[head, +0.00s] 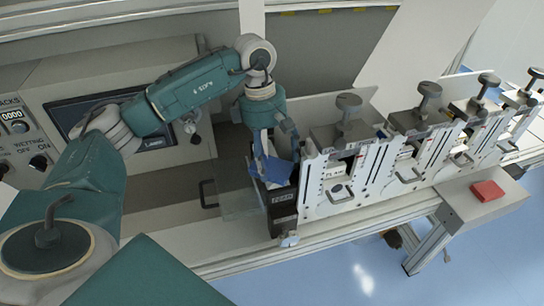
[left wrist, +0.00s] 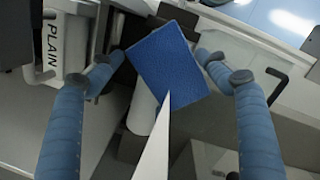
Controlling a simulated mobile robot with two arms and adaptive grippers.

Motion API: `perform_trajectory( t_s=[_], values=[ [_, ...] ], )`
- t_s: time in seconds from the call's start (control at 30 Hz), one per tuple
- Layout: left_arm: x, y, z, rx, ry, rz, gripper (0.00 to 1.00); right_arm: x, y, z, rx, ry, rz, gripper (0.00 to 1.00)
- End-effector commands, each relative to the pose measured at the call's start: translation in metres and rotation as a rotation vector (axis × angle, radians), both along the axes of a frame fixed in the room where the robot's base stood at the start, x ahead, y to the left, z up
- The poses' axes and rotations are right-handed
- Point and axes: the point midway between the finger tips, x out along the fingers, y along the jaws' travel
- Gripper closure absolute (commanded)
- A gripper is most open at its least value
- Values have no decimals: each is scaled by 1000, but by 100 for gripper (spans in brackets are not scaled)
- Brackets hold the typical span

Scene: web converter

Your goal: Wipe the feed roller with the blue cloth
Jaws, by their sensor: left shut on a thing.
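My left gripper (head: 265,163) points down at the near end of the row of machine units and is shut on the blue cloth (head: 281,172). In the left wrist view the blue cloth (left wrist: 168,65) lies tilted between the two blue fingers of my left gripper (left wrist: 165,75). A pale cylinder (left wrist: 143,108), seemingly the feed roller, shows below the cloth and is partly covered by it. Whether the cloth touches it I cannot tell. In the head view the roller is hidden by the gripper and cloth. My right gripper is not in view.
A black labelled block (head: 283,205) stands just below the cloth. Several clamp units (head: 340,165) with grey knobs run to the right. A red pad (head: 487,190) sits on a grey box (head: 470,208). A control panel (head: 20,135) is at left. A clear plate (head: 240,203) lies beside the block.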

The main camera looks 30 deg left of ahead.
Motion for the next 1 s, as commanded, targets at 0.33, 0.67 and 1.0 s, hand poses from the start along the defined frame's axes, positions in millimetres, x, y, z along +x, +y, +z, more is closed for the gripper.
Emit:
perform_trajectory(
  t_s=[0.33, 0.67, 1.0],
  values=[
    [-4, 1, 40, 1, 0, 5, 45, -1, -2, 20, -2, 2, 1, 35],
    [-8, 1, 70, 0, -2, 8, 45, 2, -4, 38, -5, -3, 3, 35],
    [-11, 1, 80, 0, 0, 12, 45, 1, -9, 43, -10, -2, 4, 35]
  ],
)
